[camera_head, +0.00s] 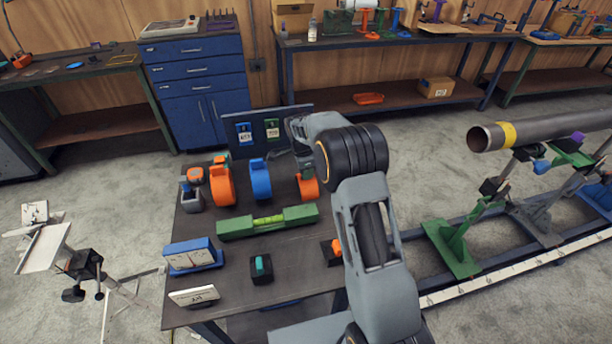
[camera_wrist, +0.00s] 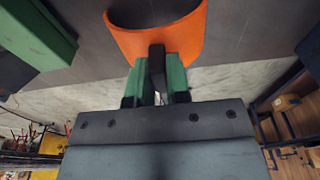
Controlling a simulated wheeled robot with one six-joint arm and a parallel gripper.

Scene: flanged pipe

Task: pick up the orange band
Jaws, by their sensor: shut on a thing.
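My gripper (camera_wrist: 157,76) is shut on the dark tab of an orange band (camera_wrist: 186,40) in the wrist view. Its green fingers stand on both sides of the tab. The band is a wide open ring, cut off by the top of the view. In the head view this band (camera_head: 308,188) shows at the right side of the workbench, partly hidden by my arm; the fingers are mostly hidden there. I cannot tell whether it touches the bench. Another, larger-looking orange band (camera_head: 222,186) stands at the left, with a blue band (camera_head: 261,179) between them.
The dark workbench (camera_head: 225,285) also holds a green level (camera_head: 268,222), a blue box (camera_head: 192,256), a teal-topped block (camera_head: 261,267) and a white sign (camera_head: 194,296). A panel stands at the back.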

